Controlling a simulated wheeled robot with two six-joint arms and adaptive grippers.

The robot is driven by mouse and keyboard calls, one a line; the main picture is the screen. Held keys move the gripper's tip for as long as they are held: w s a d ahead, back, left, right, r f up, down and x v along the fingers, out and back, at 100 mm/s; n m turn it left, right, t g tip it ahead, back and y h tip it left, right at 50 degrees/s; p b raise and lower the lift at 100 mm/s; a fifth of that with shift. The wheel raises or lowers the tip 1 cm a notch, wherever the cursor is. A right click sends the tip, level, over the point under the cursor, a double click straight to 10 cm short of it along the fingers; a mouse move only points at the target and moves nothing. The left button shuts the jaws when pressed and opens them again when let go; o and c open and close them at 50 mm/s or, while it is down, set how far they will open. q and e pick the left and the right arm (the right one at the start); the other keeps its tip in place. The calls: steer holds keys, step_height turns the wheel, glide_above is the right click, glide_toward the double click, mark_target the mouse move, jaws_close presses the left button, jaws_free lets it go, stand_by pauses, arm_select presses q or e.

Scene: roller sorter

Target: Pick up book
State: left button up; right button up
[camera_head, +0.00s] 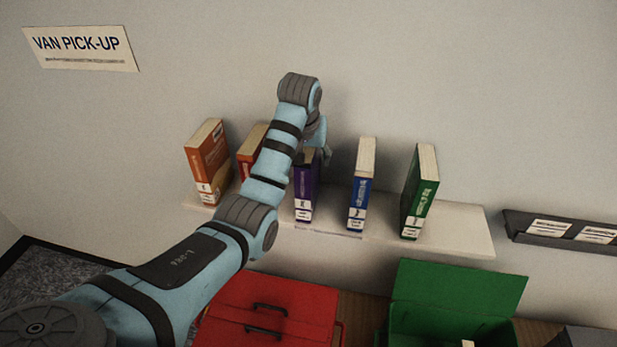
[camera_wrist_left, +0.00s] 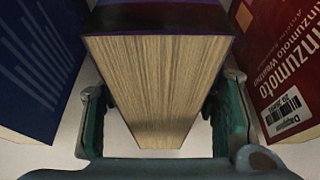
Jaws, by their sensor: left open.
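Several books stand upright on a pale wall shelf (camera_head: 460,232). A purple book (camera_head: 305,190) stands in the middle, partly behind my left arm in the head view. My left gripper (camera_head: 317,150) is at the top of this purple book. In the left wrist view the purple book's page edges (camera_wrist_left: 158,90) sit between the two open fingers of my left gripper (camera_wrist_left: 160,118). The fingers straddle the book; I cannot tell whether either touches it. A red book (camera_head: 247,147) and a blue book (camera_head: 360,190) flank it. My right gripper is not in view.
An orange book (camera_head: 207,165) and a green book (camera_head: 420,195) stand further out on the shelf. Below are a red case (camera_head: 265,305) and a green open box (camera_head: 455,295). A dark ledge with labels (camera_head: 515,232) is at the right.

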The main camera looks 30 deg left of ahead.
arm_select(q)
steer(key=shift+c, duration=0.6)
jaws_close()
steer(key=shift+r, duration=0.1)
